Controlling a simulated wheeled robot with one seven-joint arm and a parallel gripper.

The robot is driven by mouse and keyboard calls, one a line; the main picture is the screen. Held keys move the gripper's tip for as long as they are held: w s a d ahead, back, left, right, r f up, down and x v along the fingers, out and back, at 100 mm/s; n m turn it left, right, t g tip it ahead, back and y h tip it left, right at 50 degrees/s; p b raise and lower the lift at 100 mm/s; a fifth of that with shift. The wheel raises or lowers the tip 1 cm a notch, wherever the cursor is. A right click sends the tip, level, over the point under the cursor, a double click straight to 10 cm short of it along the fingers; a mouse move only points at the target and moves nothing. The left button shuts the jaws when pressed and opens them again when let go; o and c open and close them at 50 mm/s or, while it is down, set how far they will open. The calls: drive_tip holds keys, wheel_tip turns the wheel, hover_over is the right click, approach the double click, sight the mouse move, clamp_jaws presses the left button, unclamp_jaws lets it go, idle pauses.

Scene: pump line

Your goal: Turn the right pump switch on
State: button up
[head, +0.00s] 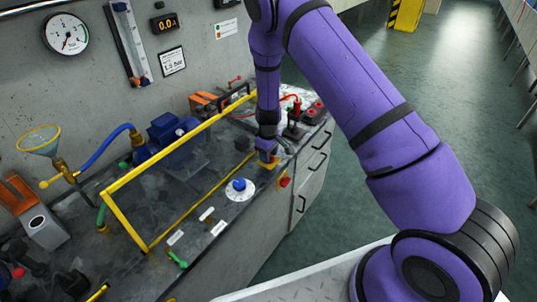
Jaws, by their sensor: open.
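My gripper (267,154) points down at the right end of the bench top, directly over a small yellow-based control (268,164) near the front edge. The gripper hides most of this control, so I cannot tell its position or whether it is the right pump switch. My gripper is open; whether it touches the control cannot be told. A red knob (285,182) sits on the bench front just below. A blue knob on a white round dial (239,190) is to the left. A blue pump motor (163,133) stands at the back of the bench.
A yellow rail (180,144) runs along the bench, left of my gripper. Red and black terminals with leads (297,108) stand behind it on the right. A green-handled lever (178,260) is at the front left. The floor (450,100) at right is open.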

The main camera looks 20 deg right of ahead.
clamp_jaws()
drive_tip(key=shift+m, duration=0.4)
drive_tip(key=m, duration=0.3)
drive_tip(key=shift+m, duration=0.4)
drive_tip(key=m, duration=0.4)
drive_tip(key=shift+m, duration=0.3)
drive_tip(key=m, duration=0.4)
drive_tip(key=shift+m, duration=0.3)
drive_tip(key=m, duration=0.4)
